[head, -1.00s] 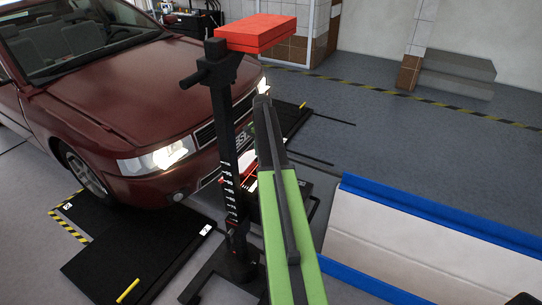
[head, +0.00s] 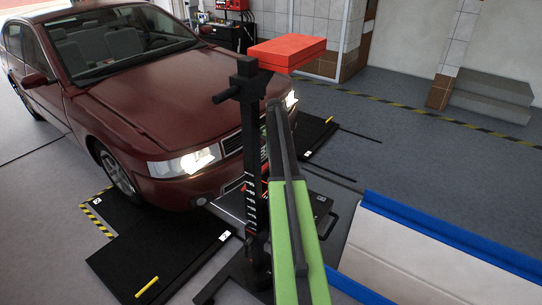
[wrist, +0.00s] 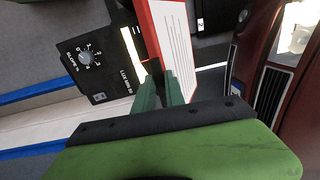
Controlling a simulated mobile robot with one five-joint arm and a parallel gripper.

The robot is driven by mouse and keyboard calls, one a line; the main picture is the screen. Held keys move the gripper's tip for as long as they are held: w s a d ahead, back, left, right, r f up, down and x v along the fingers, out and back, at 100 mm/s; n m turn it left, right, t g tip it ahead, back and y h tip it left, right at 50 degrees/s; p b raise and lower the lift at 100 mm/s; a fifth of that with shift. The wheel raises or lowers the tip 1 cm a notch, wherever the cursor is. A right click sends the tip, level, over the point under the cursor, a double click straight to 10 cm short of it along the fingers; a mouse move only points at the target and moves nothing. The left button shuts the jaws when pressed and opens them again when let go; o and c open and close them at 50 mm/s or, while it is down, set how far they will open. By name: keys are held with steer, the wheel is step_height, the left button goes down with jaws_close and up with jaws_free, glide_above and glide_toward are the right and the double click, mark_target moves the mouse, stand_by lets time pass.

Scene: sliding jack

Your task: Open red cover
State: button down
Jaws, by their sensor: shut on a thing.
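In the wrist view the red cover (wrist: 148,32) shows as a red edge along a white panel with printed lines. It stands out from a black control box (wrist: 95,62) with a dial and lettering. My gripper (wrist: 157,76) has its dark green fingers closed at the lower end of the red edge, shut on the cover. In the head view my green arm reaches forward beside the black post (head: 252,150). The gripper is hidden there, and only a sliver of red shows behind the post. A red block (head: 288,50) sits atop the post.
A dark red car (head: 140,90) stands close on the left with its headlights lit. A black floor plate (head: 150,262) lies before it. A white and blue ramp-like body (head: 420,255) is at the lower right.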

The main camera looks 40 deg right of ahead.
steer(key=shift+d, duration=0.2)
steer(key=c, duration=1.4)
jaws_free()
steer(key=shift+w+d+f, duration=0.1)
steer(key=shift+d+f, duration=0.1)
steer(key=shift+f, duration=0.1)
steer(key=shift+a+r, duration=0.15)
steer(key=r+p, duration=0.7)
steer(key=p, duration=0.1)
steer(key=shift+s+r, duration=0.3)
steer(key=shift+r, duration=0.1)
steer(key=shift+f, duration=0.15)
